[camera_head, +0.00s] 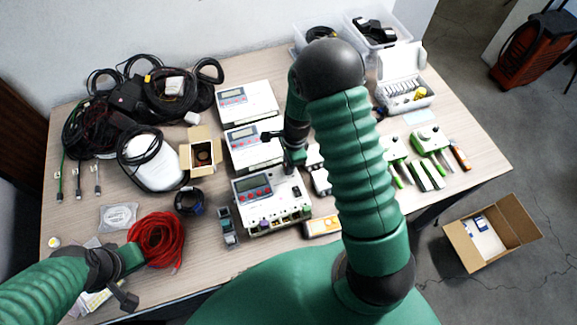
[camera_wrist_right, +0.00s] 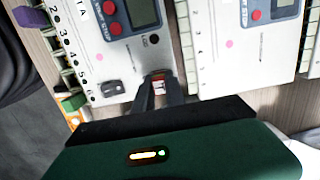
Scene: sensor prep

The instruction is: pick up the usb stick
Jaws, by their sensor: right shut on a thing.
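My right gripper (camera_wrist_right: 159,85) is shut on a small red and white thing, which I take to be the usb stick (camera_wrist_right: 159,87), in the right wrist view. The stick is mostly covered by the dark fingers, at the edge of a white instrument with red buttons (camera_wrist_right: 120,70). I cannot tell whether it touches the instrument. In the head view my right gripper (camera_head: 296,170) points down at the back right of the front instrument (camera_head: 245,212), and the stick cannot be made out. My left gripper (camera_head: 136,256) is by the red cable coil (camera_head: 158,240); its fingers are not clear.
Two more white instruments (camera_head: 245,103) stand behind the front one. An open brown box (camera_head: 201,152), a white container (camera_head: 150,170) and black cables (camera_head: 165,95) are to the left. Green-handled tools (camera_head: 423,175) lie to the right. A cardboard box (camera_head: 489,236) is on the floor.

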